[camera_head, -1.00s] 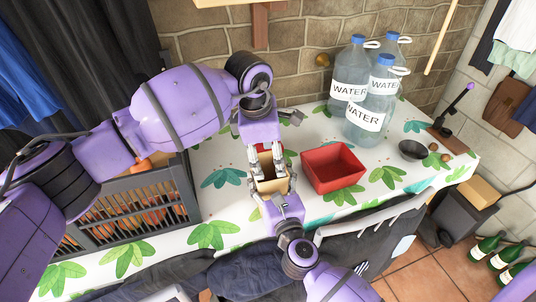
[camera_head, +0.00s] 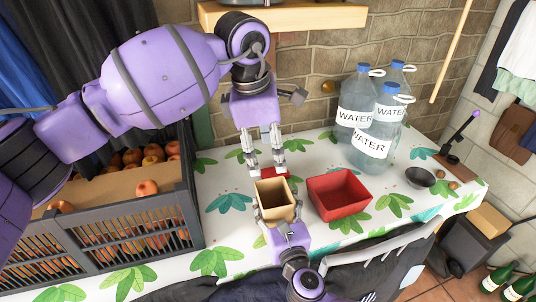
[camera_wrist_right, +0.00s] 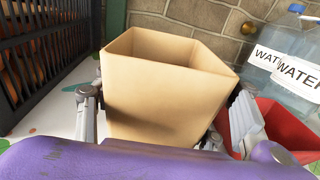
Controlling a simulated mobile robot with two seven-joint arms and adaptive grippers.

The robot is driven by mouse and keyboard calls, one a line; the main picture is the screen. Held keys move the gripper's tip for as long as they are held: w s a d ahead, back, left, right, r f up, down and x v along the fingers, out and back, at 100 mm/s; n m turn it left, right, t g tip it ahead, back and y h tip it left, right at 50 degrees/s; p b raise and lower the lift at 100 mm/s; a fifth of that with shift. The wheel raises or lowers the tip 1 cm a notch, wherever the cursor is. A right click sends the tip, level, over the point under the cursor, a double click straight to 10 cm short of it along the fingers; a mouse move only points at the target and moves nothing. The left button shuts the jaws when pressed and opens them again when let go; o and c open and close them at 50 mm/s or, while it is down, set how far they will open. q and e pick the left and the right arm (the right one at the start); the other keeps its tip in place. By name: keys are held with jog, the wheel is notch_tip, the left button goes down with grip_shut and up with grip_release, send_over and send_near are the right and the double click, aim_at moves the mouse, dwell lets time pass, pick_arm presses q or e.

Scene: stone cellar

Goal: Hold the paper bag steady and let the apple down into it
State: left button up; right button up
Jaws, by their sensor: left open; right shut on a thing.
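My left gripper (camera_head: 267,169) is open, pointing down just behind and above the bag's far rim. Several red-orange fruits, possibly apples (camera_head: 146,188), lie in the dark crate.
The dark slatted crate (camera_head: 190,215) stands at the left. The red box (camera_head: 340,212) is close to the bag's right, and a small red thing (camera_head: 268,173) shows behind the bag. Water bottles (camera_head: 372,150) and a dark bowl (camera_head: 420,177) stand further right.

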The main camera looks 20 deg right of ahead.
dwell(0.3)
jog(key=o, duration=1.2)
